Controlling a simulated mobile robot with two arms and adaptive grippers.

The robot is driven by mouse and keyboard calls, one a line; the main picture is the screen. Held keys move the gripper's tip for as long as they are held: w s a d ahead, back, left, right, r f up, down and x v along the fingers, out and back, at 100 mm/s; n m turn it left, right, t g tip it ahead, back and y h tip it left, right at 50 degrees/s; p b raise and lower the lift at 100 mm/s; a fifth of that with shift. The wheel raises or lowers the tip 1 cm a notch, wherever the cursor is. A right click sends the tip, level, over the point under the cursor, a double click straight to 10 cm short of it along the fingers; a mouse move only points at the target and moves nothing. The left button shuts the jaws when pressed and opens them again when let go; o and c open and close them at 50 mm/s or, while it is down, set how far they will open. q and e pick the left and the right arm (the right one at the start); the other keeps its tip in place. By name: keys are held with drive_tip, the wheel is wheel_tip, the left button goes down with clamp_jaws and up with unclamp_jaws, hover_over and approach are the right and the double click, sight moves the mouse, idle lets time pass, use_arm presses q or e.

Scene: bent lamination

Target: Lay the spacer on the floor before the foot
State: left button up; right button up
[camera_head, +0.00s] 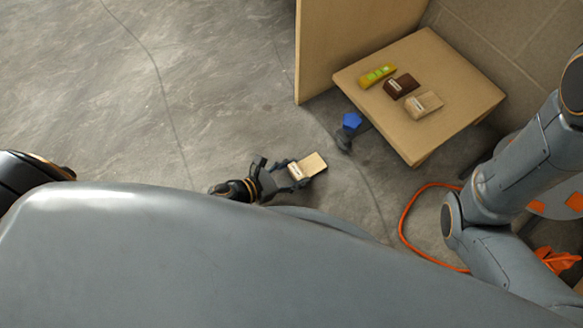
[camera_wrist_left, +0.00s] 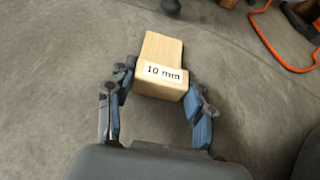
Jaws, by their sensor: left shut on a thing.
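The spacer is a pale wooden block with a thinner tongue and a "10 mm" label; it shows in the head view (camera_head: 312,163) and the left wrist view (camera_wrist_left: 162,50). My left gripper (camera_head: 284,177) is shut on its thicker labelled end, with the tongue pointing away from the fingers. The fingers also show in the left wrist view (camera_wrist_left: 160,88). The spacer is low over the floor; I cannot tell whether it touches. A dark foot (camera_head: 344,142) with a blue five-sided piece (camera_head: 351,121) stands right of the spacer, apart from it. My right gripper is out of view.
A low wooden table (camera_head: 445,60) holds a yellow level (camera_head: 377,76), a dark brown labelled block (camera_head: 403,86) and a pale labelled block (camera_head: 424,104). A wooden panel (camera_head: 335,40) stands behind. An orange cable (camera_head: 404,221) lies at the right. The floor (camera_head: 220,90) at left is clear.

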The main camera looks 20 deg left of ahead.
use_arm(q)
drive_tip(key=shift+r, duration=0.1)
drive_tip(key=o, duration=1.2)
drive_tip(key=shift+f, duration=0.2)
drive_tip(key=shift+c, duration=0.2)
